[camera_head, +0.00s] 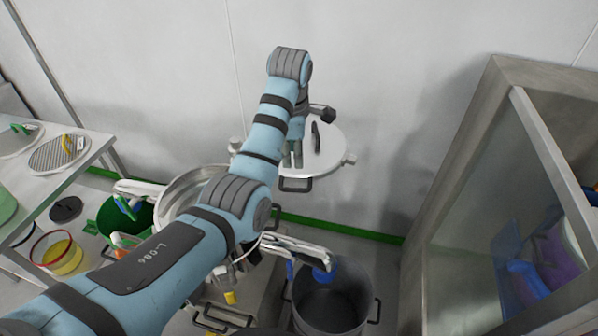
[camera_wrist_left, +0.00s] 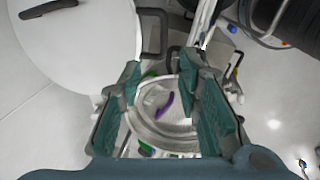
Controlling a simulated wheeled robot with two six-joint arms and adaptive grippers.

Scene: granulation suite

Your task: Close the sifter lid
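The sifter lid (camera_head: 328,150) is a round white disc with a dark handle on top and another at its near rim. It stands out to the right of the sifter bowl (camera_head: 180,190), whose open metal rim shows partly behind my left arm. My left gripper (camera_head: 293,157) points down at the lid's left part; contact is unclear. In the left wrist view, the lid (camera_wrist_left: 85,50) fills the upper left, with its rim handle (camera_wrist_left: 153,32) just beyond the fingertips. The left gripper (camera_wrist_left: 160,72) is open, nothing between its pads. The bowl interior (camera_wrist_left: 175,105) and a purple piece show beyond. My right gripper is out of view.
A grey bin (camera_head: 330,300) stands below the lid. A metal-framed glass cabinet (camera_head: 480,215) rises at the right. A table with a round sieve (camera_head: 60,152) is at the left, with a green tub (camera_head: 112,215) beside it. The wall is close behind the lid.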

